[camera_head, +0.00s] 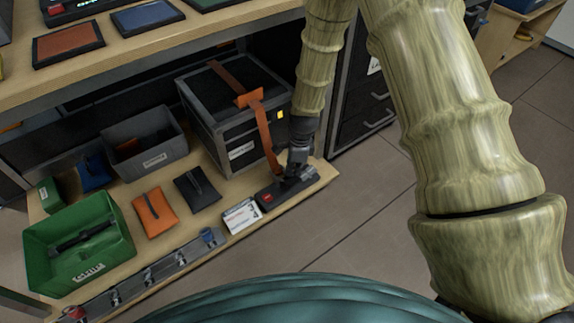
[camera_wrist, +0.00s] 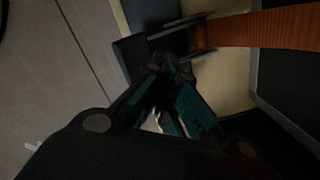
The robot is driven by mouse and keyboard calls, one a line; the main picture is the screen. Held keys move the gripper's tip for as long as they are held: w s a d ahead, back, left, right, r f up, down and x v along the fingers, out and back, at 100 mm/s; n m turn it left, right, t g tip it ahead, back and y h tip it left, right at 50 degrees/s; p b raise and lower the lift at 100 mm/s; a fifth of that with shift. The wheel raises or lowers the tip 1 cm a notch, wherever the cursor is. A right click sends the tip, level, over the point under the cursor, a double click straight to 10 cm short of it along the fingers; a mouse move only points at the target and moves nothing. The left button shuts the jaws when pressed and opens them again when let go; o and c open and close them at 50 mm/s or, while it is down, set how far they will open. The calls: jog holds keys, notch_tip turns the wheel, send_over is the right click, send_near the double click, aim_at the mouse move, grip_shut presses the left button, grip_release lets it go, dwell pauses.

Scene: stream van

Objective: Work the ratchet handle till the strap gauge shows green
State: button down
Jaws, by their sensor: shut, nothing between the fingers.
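The orange strap (camera_head: 263,125) runs over a grey case and down to the dark ratchet unit (camera_head: 285,190) at the shelf's front edge. A small red patch (camera_head: 267,196) shows on the ratchet unit's left part; it looks like the gauge, and I see no green there. My gripper (camera_head: 294,172) points down right at the ratchet and hides much of its handle. In the wrist view my gripper (camera_wrist: 168,72) is shut and empty, with its fingertips close to the ratchet's dark frame (camera_wrist: 180,28). The strap (camera_wrist: 255,28) leads off to the right. I cannot tell whether the fingers touch the handle.
The grey case (camera_head: 225,130) stands behind the ratchet. Orange (camera_head: 154,212) and dark (camera_head: 197,188) pouches, a green bin (camera_head: 120,235) and a grey bin (camera_head: 185,146) sit farther left. Open floor (camera_head: 370,210) lies to the right.

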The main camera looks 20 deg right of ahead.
jog(key=shift+s+d+r+p, duration=0.1)
jog(key=shift+d+r+p, duration=0.05)
jog(key=shift+d, duration=0.2)
jog(key=shift+s+d+r+p, duration=0.1)
jog(key=shift+d+p, duration=0.05)
jog(key=shift+d, duration=0.2)
notch_tip(320, 180, up, 12)
jog(key=d, duration=0.1)
dwell(0.4)
jog(key=shift+s+d+f, duration=0.1)
dwell(0.8)
